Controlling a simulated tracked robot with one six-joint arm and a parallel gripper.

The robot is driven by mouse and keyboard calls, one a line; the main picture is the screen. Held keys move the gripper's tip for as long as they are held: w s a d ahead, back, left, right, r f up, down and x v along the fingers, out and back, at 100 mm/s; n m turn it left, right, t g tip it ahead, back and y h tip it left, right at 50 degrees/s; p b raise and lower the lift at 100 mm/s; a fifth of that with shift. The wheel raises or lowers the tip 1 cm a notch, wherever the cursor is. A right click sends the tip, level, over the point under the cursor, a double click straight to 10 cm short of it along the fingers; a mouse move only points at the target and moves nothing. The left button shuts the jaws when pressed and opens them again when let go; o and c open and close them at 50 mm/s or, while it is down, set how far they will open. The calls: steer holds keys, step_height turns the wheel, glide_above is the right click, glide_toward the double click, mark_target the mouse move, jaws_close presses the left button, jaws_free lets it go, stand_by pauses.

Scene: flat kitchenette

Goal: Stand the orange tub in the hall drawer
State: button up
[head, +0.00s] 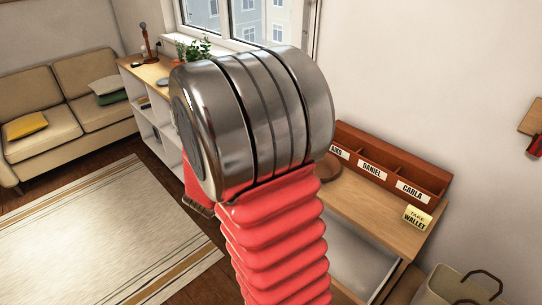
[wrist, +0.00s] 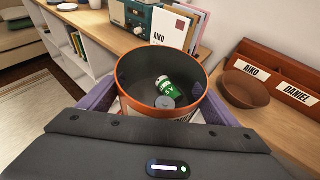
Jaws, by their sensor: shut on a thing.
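The orange tub (wrist: 146,104) is upright and open-topped in the wrist view, with a dark inside. A green-and-white container (wrist: 170,88) and a grey round piece lie in it. My gripper (wrist: 160,100) is shut on the tub, with a purple finger on each side. The tub's base is hidden, so I cannot tell whether it touches anything below. In the head view my arm hides the tub and gripper. What looks like the open hall drawer, with a pale grey inside (head: 358,262), shows below the wooden hall table top (head: 365,205), partly behind my arm.
A brown letter rack (head: 390,170) with name labels, a brown bowl (wrist: 246,88) and a yellow note (head: 417,217) are on the table. A white shelf (head: 150,110) and sofa (head: 62,105) stand left. A beige bag (head: 455,288) is at lower right.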

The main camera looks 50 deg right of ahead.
steer(key=w+a+f+n+t+y, duration=0.1)
steer(key=w+a+n+t+y, duration=0.2)
steer(key=a, duration=1.3)
steer(key=w+a+f+n+t+y, duration=0.1)
steer(key=w+a+n+y, duration=0.4)
steer(key=a, duration=1.1)
steer(key=shift+w+n+t, duration=0.4)
steer(key=shift+w+t, duration=0.2)
steer(key=shift+t, duration=0.3)
steer(key=shift+f, duration=0.1)
